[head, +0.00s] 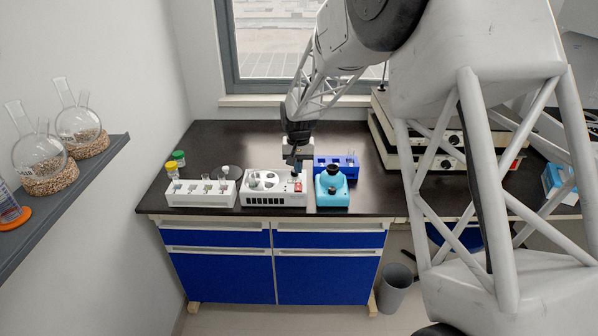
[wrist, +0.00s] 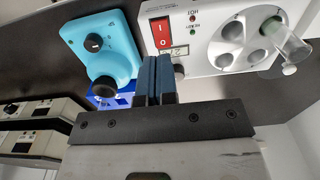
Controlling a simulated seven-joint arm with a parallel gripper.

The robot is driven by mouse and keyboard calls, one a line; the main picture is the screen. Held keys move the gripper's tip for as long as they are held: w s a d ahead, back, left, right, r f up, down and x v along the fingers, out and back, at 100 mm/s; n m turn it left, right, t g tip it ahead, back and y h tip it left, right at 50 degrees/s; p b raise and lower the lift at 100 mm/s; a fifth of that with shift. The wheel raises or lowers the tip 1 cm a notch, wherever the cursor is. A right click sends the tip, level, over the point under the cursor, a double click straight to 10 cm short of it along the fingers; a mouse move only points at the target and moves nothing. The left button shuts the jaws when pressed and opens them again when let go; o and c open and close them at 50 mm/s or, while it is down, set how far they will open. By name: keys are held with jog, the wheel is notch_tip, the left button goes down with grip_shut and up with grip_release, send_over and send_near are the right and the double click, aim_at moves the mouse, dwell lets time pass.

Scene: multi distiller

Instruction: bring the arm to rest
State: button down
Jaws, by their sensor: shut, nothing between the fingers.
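My gripper (head: 292,160) hangs above the back of the white multi distiller (head: 274,199) on the black bench. In the wrist view the two blue fingers (wrist: 156,80) are together, shut with nothing between them. The distiller also shows in the wrist view (wrist: 200,60), with its red power switch (wrist: 160,31) and round wells. A glass tube (wrist: 288,50) stands in one of the wells. The fingertips lie near the distiller's switch end in that view; I cannot tell the exact gap.
A cyan device with a dark knob (head: 332,188) stands right of the distiller, with a blue rack (head: 347,162) behind it. A white rack (head: 200,199) stands left. Beige instruments (head: 400,140) stand at the back right. The bench's left back (head: 228,140) is clear.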

jog(key=s+d+r+t, duration=0.1)
jog(key=s+d+r, duration=0.6)
jog(key=s, duration=0.4)
jog(key=s+d+r, duration=0.6)
jog(key=s+r, duration=0.3)
jog(key=s, duration=0.2)
jog(key=s+d, duration=0.3)
jog(key=s, duration=1)
jog(key=s+d+r+t, duration=0.1)
jog(key=s+d, duration=0.3)
jog(key=s, duration=0.9)
jog(key=shift+s+t, duration=0.3)
